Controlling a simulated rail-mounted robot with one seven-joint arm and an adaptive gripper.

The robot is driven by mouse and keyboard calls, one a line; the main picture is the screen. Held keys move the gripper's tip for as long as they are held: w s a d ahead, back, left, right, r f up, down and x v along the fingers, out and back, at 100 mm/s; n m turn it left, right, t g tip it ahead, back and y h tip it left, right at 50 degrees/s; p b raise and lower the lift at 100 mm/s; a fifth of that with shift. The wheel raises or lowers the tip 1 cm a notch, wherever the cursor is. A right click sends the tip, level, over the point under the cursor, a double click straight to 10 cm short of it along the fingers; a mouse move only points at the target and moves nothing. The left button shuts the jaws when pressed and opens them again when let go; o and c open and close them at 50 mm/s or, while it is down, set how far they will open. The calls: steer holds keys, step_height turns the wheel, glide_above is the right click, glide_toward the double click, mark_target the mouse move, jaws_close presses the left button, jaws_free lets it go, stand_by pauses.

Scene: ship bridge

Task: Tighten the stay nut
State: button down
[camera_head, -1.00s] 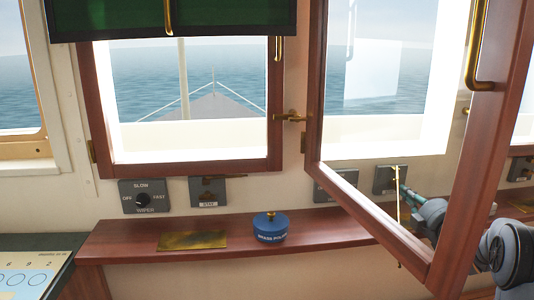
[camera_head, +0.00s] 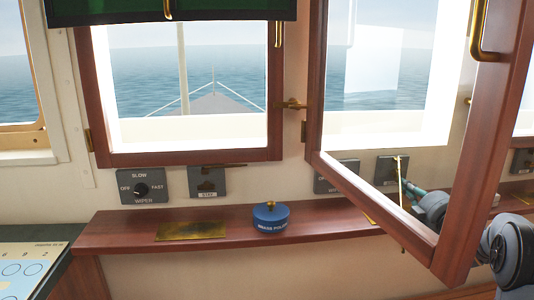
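The right window (camera_head: 376,212) is a reddish wooden frame standing open toward me. Behind its glass, a grey plate (camera_head: 391,170) is on the wall, with a thin upright brass rod (camera_head: 399,178) in front of it. A similar plate labelled STAY (camera_head: 207,182) is under the left window, with a brass bar along its top. The stay nut itself is too small to make out. My gripper (camera_head: 408,188) is seen through the glass, beside the brass rod at the right plate. Whether it touches the rod, and whether its fingers are open or shut, I cannot tell.
A wooden shelf (camera_head: 330,222) runs below the windows, with a blue brass polish tin (camera_head: 271,217) and a brass plate (camera_head: 191,230). A wiper switch (camera_head: 143,186) is on the wall. The open window's lower rail and right stile stand in front of my arm.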

steer(key=shift+a+f+b, duration=0.2)
steer(key=shift+a+b, duration=0.05)
steer(key=shift+b, duration=0.15)
steer(key=shift+d+f+b, duration=0.25)
steer(key=shift+f+b, duration=0.1)
steer(key=shift+b, duration=0.2)
steer(key=shift+s+d, duration=0.1)
steer(key=shift+s, duration=0.05)
steer(key=s+b, duration=0.1)
steer(key=s, duration=0.1)
steer(key=s+b, duration=0.2)
steer(key=s, duration=0.1)
steer(key=shift+s+d, duration=0.3)
steer(key=shift+d, duration=0.05)
steer(key=shift+r, duration=0.2)
